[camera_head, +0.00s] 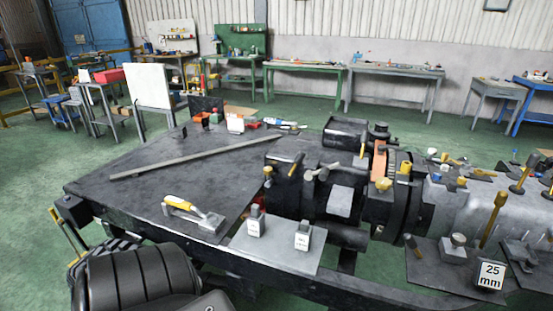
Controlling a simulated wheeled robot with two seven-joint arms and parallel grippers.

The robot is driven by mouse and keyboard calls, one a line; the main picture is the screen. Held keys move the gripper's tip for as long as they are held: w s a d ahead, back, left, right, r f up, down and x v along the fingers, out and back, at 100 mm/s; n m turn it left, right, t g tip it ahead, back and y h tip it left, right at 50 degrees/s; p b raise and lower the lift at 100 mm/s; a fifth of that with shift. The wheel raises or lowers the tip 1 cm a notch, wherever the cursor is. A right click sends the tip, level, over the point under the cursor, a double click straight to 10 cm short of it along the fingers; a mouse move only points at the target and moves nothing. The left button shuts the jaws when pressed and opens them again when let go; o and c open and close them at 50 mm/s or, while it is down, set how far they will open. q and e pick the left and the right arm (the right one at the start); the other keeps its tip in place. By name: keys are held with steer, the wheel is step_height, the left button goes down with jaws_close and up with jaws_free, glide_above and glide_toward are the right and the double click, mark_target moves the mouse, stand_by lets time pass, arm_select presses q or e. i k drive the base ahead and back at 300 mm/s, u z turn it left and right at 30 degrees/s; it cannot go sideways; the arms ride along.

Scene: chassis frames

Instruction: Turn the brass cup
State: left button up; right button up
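A small brass-yellow, cup-like piece (404,167) sits on top of the dark machine assembly, right of an orange-red strip (379,165). It is small in the picture, and I cannot tell for sure that it is the brass cup. Other small brass-coloured parts show nearby, one low beside the strip (384,184) and one at the left end of the assembly (268,171). Neither of my grippers is in view, and none touches these parts.
A dark bench plate (135,195) carries a long metal bar (200,156) and a yellow-handled tool (195,212). Small blocks stand on a grey plate (275,262) in front. A "25 mm" block (490,274) and upright brass rods (494,218) stand at right.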

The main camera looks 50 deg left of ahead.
mark_target(268, 171)
steer(key=u, duration=0.6)
steer(key=i, duration=0.75)
steer(key=u, duration=0.75)
